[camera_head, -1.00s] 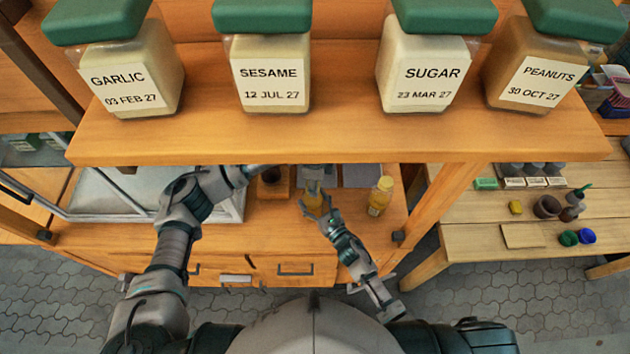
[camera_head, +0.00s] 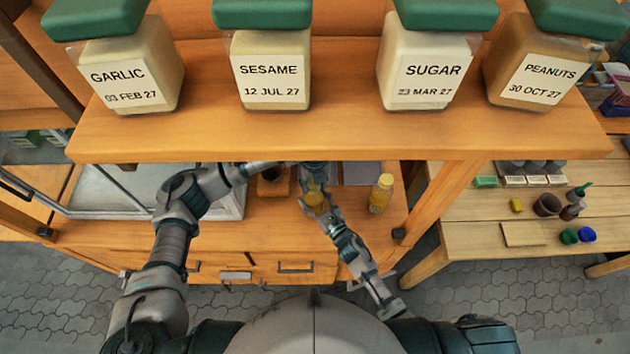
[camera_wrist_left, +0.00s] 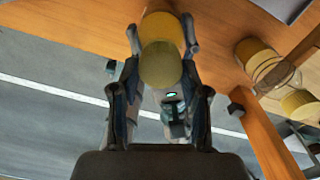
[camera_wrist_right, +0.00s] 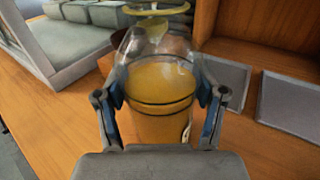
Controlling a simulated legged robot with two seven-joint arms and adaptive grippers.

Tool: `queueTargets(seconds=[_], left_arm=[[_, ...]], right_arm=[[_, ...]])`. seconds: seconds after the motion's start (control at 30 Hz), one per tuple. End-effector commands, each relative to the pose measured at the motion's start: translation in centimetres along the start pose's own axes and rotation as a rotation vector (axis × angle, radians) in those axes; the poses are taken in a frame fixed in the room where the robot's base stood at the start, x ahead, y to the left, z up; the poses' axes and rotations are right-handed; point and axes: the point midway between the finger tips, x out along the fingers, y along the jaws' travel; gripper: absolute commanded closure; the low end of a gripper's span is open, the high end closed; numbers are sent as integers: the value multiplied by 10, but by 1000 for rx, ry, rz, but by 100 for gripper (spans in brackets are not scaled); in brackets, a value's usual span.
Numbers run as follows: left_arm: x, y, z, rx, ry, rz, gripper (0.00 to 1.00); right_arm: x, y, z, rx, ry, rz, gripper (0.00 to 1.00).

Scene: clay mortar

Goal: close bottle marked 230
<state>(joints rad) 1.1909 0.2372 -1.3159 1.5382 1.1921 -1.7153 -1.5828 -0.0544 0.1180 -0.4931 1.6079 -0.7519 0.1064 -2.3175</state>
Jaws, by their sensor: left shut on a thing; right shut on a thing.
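A clear bottle with orange-yellow contents (camera_wrist_right: 160,85) stands upright between the fingers of my right gripper (camera_wrist_right: 163,95), which is shut on it. It also shows in the head view (camera_head: 314,196). A yellow lid (camera_wrist_right: 156,8) is over its open-looking neck at the top edge of the right wrist view. My left gripper (camera_wrist_left: 162,40) is shut on this lid (camera_wrist_left: 160,66), with orange (camera_wrist_left: 160,28) behind it. Whether the lid touches the neck is unclear. A second yellow-capped bottle (camera_head: 381,194) stands to the right. No 230 marking is readable.
A shelf (camera_head: 330,138) with several green-lidded jars hangs over the work table and hides part of it. Grey trays (camera_wrist_right: 300,103) lie to the right of the held bottle. A glass-sided case (camera_head: 115,190) stands at left.

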Motion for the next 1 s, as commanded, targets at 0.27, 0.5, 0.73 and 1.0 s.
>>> queueTargets(seconds=[0.27,0.5,0.73,1.0], left_arm=[[0,6,4,751,-7,4,75],[0,8,7,1164,-11,8,75],[0,8,8,1217,-12,9,75],[0,8,8,1215,-12,9,30]], right_arm=[[-1,-1,-3,1,6,-3,100],[-1,-1,-3,2,7,-4,100],[-1,-2,-3,2,7,-4,100],[-1,-2,-3,1,7,-4,100]])
